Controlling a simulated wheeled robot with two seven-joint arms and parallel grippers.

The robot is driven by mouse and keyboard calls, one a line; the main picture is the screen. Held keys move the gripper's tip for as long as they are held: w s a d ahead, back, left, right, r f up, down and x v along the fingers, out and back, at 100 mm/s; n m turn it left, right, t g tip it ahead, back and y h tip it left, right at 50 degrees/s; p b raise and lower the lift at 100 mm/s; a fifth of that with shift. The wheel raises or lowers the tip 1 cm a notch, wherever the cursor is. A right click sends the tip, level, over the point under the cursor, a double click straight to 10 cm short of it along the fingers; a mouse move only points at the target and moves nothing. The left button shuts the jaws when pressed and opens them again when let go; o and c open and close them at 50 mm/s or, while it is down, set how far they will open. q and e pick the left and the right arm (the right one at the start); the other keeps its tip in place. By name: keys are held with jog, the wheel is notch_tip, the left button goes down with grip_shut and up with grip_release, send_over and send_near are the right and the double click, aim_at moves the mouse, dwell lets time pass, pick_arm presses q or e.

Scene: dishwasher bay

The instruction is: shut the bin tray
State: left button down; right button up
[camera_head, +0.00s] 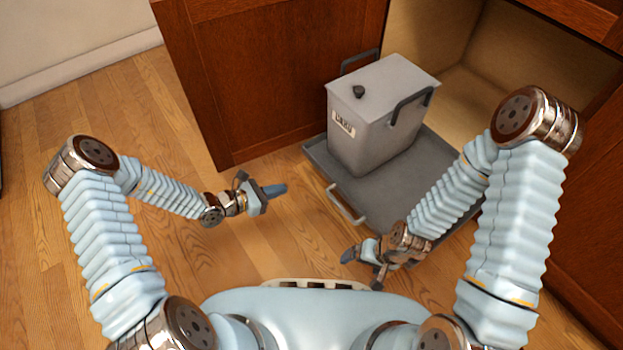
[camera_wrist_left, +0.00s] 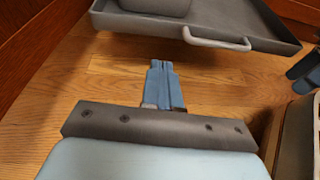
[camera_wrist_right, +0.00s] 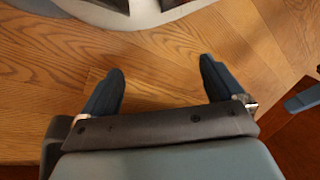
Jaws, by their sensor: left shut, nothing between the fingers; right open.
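The grey bin tray (camera_head: 375,205) is pulled out of the open cabinet, low over the wood floor. Its light handle (camera_head: 346,204) is on the front edge facing me. The handle (camera_wrist_left: 216,41) and the tray's front wall (camera_wrist_left: 150,22) also show in the left wrist view. A grey lidded bin (camera_head: 372,115) stands upright on the tray. My left gripper (camera_head: 274,190) is shut and empty, left of the tray and apart from the handle. My right gripper (camera_head: 362,268) is open and empty, in front of the tray's near corner; in the right wrist view its fingers (camera_wrist_right: 160,88) are spread over bare floor.
The cabinet opening (camera_head: 470,75) is behind the tray. A brown cabinet panel (camera_head: 270,80) stands left of the tray and another (camera_head: 590,220) is at the right. The wood floor (camera_head: 150,100) at the left is clear.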

pick_arm(q)
jog(key=w+n+t, duration=0.1)
jog(key=b, duration=0.3)
send_near(320, 167)
jog(key=x, duration=0.5)
jog(key=shift+w+f, duration=0.1)
jog(key=shift+f, duration=0.35)
jog(key=shift+w+d, duration=0.35)
jog(key=shift+d, duration=0.15)
jog(key=shift+r, duration=0.1)
jog(key=shift+d, duration=0.1)
